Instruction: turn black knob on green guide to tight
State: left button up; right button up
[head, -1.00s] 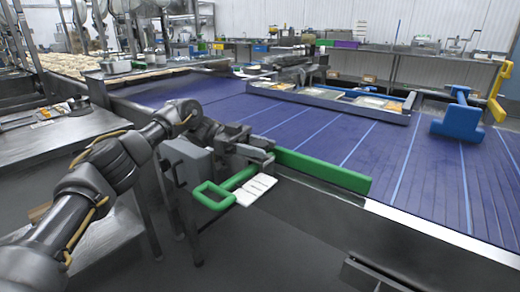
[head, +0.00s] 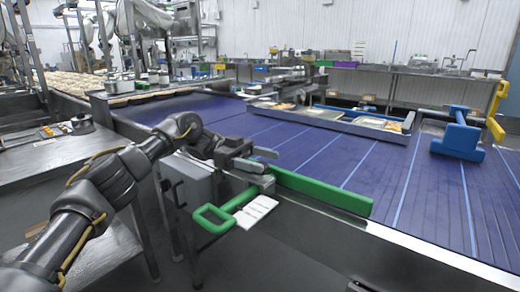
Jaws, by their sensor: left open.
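The green guide (head: 320,191) is a long bar along the near edge of the blue conveyor. A grey metal bracket sits at its left end, and a green loop handle (head: 214,218) sticks out toward me below it. My left gripper (head: 264,160) is open just above and left of the bracket, its fingers pointing right. I cannot make out the black knob; it may be hidden by the gripper or bracket. My right gripper is out of view.
The blue conveyor (head: 345,150) fills the right side. A long metal tray with food containers (head: 375,124) lies across it, and a blue block fixture (head: 458,139) stands farther right. A white ribbed piece (head: 257,211) is beside the green handle. A steel table stands at left.

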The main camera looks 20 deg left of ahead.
pick_arm(q)
jog(key=s+d+r, duration=0.3)
jog(key=s+r, duration=0.7)
jog(key=s, duration=0.3)
jog(key=shift+s+d+r+p, duration=0.15)
jog(key=shift+s+d+p, duration=0.1)
jog(key=shift+s+p, duration=0.1)
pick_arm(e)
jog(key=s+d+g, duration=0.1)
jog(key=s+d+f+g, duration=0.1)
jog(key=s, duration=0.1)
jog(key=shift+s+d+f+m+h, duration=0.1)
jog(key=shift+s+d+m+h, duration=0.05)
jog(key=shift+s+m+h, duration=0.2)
pick_arm(q)
jog(key=shift+d, duration=0.1)
